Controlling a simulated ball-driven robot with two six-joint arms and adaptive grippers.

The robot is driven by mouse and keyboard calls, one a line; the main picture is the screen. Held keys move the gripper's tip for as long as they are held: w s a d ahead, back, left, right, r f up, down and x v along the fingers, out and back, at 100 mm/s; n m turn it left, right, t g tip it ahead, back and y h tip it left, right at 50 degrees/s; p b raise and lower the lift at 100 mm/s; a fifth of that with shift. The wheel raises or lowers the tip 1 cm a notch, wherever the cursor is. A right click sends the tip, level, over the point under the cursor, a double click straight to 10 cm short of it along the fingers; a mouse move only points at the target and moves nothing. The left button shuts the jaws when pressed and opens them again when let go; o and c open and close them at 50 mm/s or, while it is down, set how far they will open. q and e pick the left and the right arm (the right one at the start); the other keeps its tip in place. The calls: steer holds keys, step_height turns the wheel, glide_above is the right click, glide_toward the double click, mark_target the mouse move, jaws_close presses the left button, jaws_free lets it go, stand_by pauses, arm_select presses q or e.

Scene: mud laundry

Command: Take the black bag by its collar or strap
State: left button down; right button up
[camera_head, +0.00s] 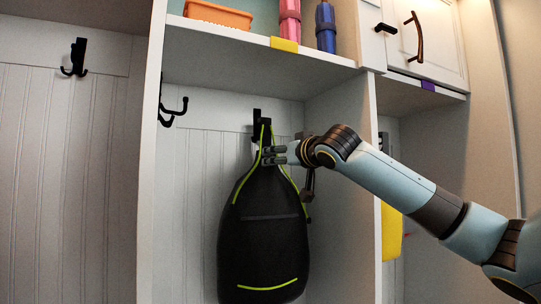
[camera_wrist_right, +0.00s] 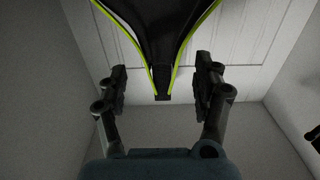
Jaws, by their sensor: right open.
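The black bag (camera_head: 262,235) with yellow-green trim hangs upright from a dark hook (camera_head: 258,120) inside a white cubby. Its narrow top, with the strap (camera_head: 270,135), lies at the hook. My right gripper (camera_head: 268,155) reaches in from the right at the bag's upper part, just below the hook. In the right wrist view, the gripper (camera_wrist_right: 161,78) is open, with one finger on each side of the bag's tapering end (camera_wrist_right: 162,85). Gaps show between the fingers and the bag there. My left gripper is not in view.
A shelf (camera_head: 230,40) above holds an orange bin (camera_head: 218,14), a pink bottle (camera_head: 290,20) and a blue bottle (camera_head: 326,27). The cubby's right divider (camera_head: 369,180) stands behind my arm. More hooks (camera_head: 172,108) are at the left. A yellow item (camera_head: 391,232) shows beyond the divider.

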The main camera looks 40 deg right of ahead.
mark_target(268, 168)
steer(key=p+x, duration=0.5)
steer(key=x, duration=0.3)
steer(key=shift+w+r, duration=0.15)
steer(key=shift+w, duration=0.25)
steer(key=shift+w+d+p, duration=0.25)
steer(key=shift+w+p, duration=0.3)
steer(key=shift+w, duration=0.15)
steer(key=shift+f, duration=0.25)
steer(key=c, duration=1.2)
steer(key=shift+r, duration=0.1)
steer(key=shift+c, duration=0.2)
steer(key=shift+r+p, duration=1.25)
steer(key=shift+r, duration=0.25)
steer(key=shift+f, duration=0.1)
